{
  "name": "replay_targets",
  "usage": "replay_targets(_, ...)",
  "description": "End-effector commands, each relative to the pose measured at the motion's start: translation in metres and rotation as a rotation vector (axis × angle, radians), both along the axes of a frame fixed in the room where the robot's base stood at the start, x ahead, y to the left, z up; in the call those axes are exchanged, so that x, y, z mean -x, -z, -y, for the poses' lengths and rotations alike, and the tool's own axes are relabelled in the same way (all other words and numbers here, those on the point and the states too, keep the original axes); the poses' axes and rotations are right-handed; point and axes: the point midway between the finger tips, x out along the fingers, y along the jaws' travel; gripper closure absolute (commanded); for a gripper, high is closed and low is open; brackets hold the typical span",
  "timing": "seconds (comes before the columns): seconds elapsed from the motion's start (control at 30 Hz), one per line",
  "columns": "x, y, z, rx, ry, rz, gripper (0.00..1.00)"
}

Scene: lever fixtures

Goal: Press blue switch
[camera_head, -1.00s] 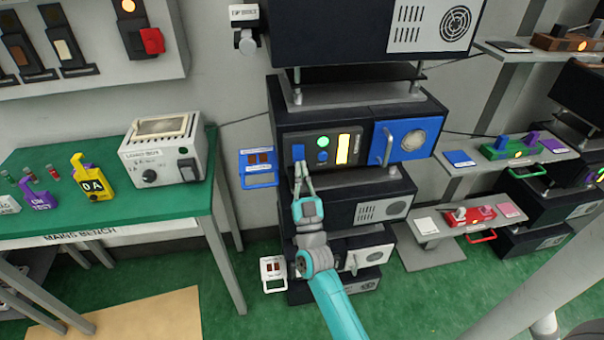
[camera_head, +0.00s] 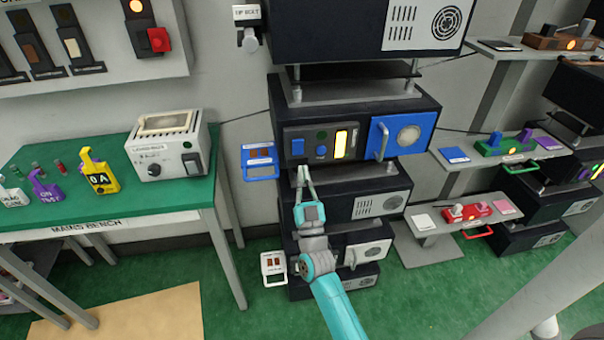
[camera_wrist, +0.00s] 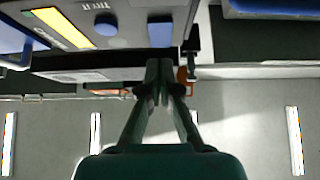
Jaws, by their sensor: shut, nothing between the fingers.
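The blue switch (camera_head: 297,147) is a blue rectangular rocker at the left of a dark control panel. It also shows in the wrist view (camera_wrist: 160,32), just beyond my fingertips, where the panel appears upside down. My gripper (camera_head: 304,172) is shut and empty, with its fingertips just below the switch. In the wrist view my gripper (camera_wrist: 165,68) shows its fingertips together, apart from the switch in the picture. Whether the rocker is tipped in or out is too small to tell.
A blue door with a handle (camera_head: 402,133) is farther right. A green-topped bench (camera_head: 110,205) stands left. Open floor lies between.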

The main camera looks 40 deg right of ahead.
Motion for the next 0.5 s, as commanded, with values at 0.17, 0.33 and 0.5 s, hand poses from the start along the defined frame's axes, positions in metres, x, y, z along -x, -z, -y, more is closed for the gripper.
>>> replay_targets(0.17, 0.011, 0.019, -0.008, -0.002, -0.001, -0.003, 1.00)
replay_targets(0.33, 0.024, 0.038, -0.016, -0.002, 0.000, -0.005, 1.00)
replay_targets(0.5, 0.038, 0.060, -0.026, -0.002, -0.002, -0.004, 1.00)
